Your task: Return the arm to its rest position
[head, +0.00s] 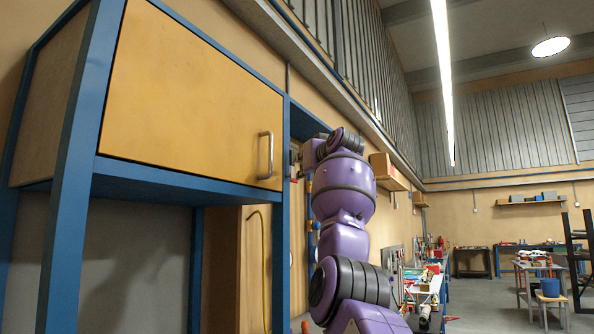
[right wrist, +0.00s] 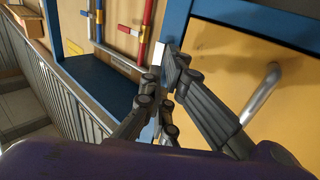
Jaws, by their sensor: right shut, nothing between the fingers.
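My purple right arm (head: 342,205) is raised in front of the blue-framed cabinet (head: 75,150). My right gripper (head: 296,160) is partly hidden behind the wrist in the head view, just right of the door handle. In the right wrist view its dark fingers (right wrist: 163,84) come together with nothing between them. The metal handle (head: 265,155) of the yellow door (head: 190,90) is apart from the fingers; it also shows in the right wrist view (right wrist: 262,92). The door is closed. My left gripper is not in view.
The blue cabinet post stands close to my right gripper. Wall shelves (head: 388,171) and a cluttered workbench (head: 425,290) lie behind my arm. A table (head: 540,270) and a blue bucket (head: 550,287) stand far right. The floor between is open.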

